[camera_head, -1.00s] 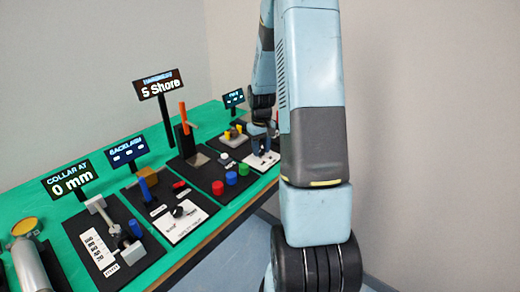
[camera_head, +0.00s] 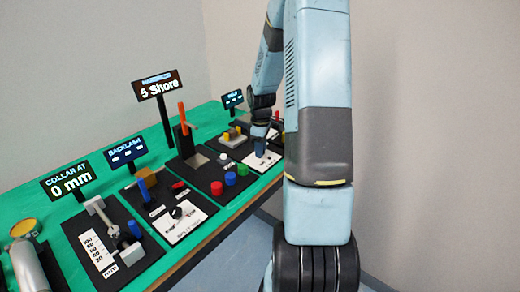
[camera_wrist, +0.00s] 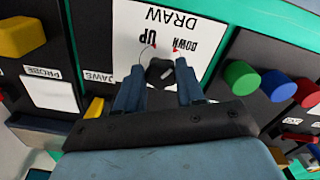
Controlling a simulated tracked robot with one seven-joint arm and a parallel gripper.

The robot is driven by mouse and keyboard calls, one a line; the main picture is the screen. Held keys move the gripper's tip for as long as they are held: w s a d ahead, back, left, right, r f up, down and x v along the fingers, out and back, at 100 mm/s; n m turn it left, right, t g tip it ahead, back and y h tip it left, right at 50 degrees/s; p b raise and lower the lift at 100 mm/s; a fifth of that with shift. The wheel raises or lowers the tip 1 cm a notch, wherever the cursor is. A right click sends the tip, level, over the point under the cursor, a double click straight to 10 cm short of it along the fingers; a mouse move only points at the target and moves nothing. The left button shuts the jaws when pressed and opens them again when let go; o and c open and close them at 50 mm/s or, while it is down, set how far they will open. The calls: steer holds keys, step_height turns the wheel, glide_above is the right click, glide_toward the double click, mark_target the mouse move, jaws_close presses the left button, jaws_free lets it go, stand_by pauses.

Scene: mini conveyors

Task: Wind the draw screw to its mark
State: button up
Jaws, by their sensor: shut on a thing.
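The draw screw's dark knob (camera_wrist: 160,72) shows in the wrist view on a white panel (camera_wrist: 190,20) lettered DRAW, UP and DOWN. A pale line marks the knob's top. My gripper (camera_wrist: 164,58) has one blue finger on each side of the knob and is shut on it. In the head view my gripper (camera_head: 261,150) is low over the white draw plate (camera_head: 264,160), and the knob is hidden there. A small dark display (camera_head: 233,99) stands behind that station; its text is too small to read.
Green (camera_wrist: 240,76), blue (camera_wrist: 278,86) and red (camera_wrist: 307,93) buttons sit right of the panel in the wrist view. A yellow block (camera_wrist: 20,37) is at left. A tall sign (camera_head: 157,86) reads 5 Shore. The floor beyond the bench's front edge is clear.

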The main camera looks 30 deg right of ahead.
steer(key=shift+a, duration=0.1)
stand_by(0.5)
steer(key=o, duration=1)
steer(key=shift+o, duration=0.2)
steer(key=shift+r, duration=0.1)
step_height(320, 180, up, 14)
steer(key=shift+f, duration=0.25)
